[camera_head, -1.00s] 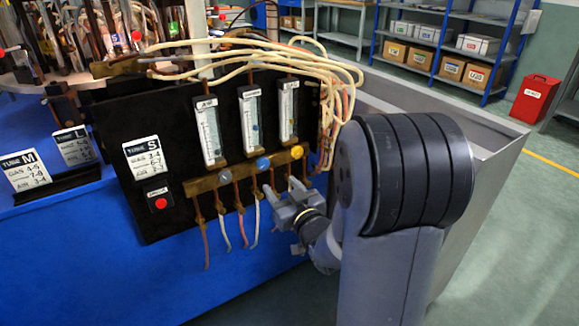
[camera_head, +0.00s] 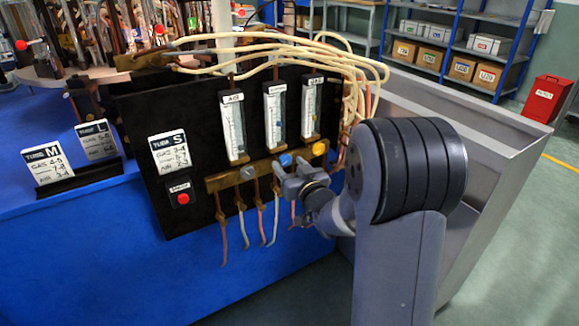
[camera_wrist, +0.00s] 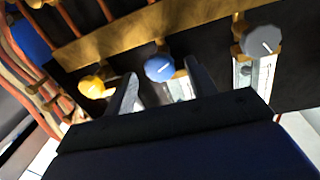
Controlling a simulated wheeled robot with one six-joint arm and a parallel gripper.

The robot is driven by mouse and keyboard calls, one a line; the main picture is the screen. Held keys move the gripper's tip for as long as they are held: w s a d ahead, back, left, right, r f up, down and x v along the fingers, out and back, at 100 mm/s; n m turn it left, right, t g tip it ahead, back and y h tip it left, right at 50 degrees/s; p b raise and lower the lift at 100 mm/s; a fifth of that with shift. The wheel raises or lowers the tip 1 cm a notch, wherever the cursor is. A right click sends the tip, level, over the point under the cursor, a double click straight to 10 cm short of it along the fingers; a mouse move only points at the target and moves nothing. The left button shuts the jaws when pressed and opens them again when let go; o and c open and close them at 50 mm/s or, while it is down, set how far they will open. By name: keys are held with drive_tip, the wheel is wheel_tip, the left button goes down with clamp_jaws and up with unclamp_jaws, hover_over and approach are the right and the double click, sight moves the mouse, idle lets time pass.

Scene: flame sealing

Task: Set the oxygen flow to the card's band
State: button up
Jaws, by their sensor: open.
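The blue knob (camera_head: 286,159) sits in the middle of the brass bar, under the middle flow tube (camera_head: 276,112). The tube's float and scale are too small to read. My gripper (camera_head: 285,177) is open and empty just in front of and below the blue knob. In the wrist view the blue knob (camera_wrist: 159,68) shows between the two finger tips (camera_wrist: 163,80); I cannot tell whether they touch it.
A grey knob (camera_head: 247,173) and a yellow knob (camera_head: 319,148) flank the blue one on the brass bar (camera_head: 222,182). Hoses hang below. A red button (camera_head: 183,198) is at lower left. Cards M (camera_head: 46,165) and L (camera_head: 96,140) stand left on the blue bench.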

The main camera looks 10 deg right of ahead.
drive_tip(key=shift+w+a, duration=0.1)
drive_tip(key=shift+w, duration=0.35)
drive_tip(key=c, duration=1)
drive_tip(key=shift+o, duration=0.2)
drive_tip(key=shift+f+n+b, duration=0.15)
drive_tip(key=shift+n+b, duration=0.15)
drive_tip(key=shift+b, duration=0.25)
